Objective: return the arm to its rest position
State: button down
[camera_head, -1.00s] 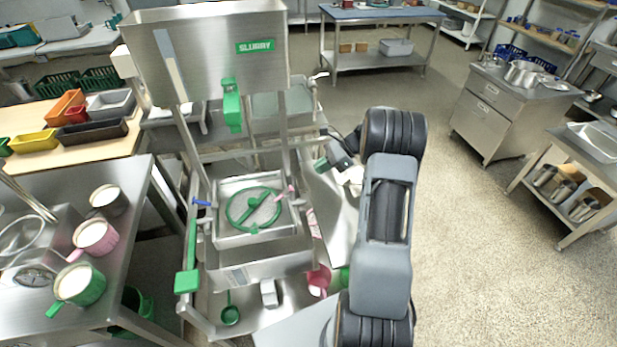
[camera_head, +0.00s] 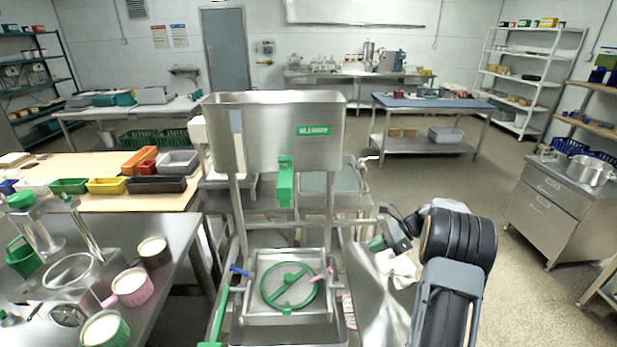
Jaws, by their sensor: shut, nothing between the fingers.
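My arm (camera_head: 455,245) is bent at the lower right, with its dark elbow joint standing to the right of the steel mill stand. My gripper (camera_head: 384,241) is at the far end, pointing left and away, beside the right side of the stand. It is small in view and partly hidden by the wrist; it is shut, and I see nothing held. A small green part shows at its tip, and I cannot tell whether it belongs to the gripper or to the stand.
The mill's hopper (camera_head: 270,135) stands left of the arm, above a square tray with a green wheel (camera_head: 290,287). Open floor (camera_head: 520,255) lies to the right, before a drawer cabinet (camera_head: 555,210).

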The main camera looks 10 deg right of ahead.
jog(key=s+f+n+g+h, duration=0.2)
jog(key=s+f+n+h, duration=0.1)
jog(key=s+f+n, duration=0.15)
jog(key=s+a+r+n+t+h, duration=0.4)
jog(key=s+a+r+n+h, duration=0.3)
jog(key=s+a+r+n, duration=0.7)
jog(key=s+a+n, duration=0.1)
jog(key=s+a, duration=0.1)
jog(key=a, duration=0.1)
jog(key=shift+s+a+r+n, duration=0.2)
jog(key=shift+s+r+n, duration=0.05)
jog(key=shift+r+n, duration=0.15)
jog(key=shift+s, duration=0.1)
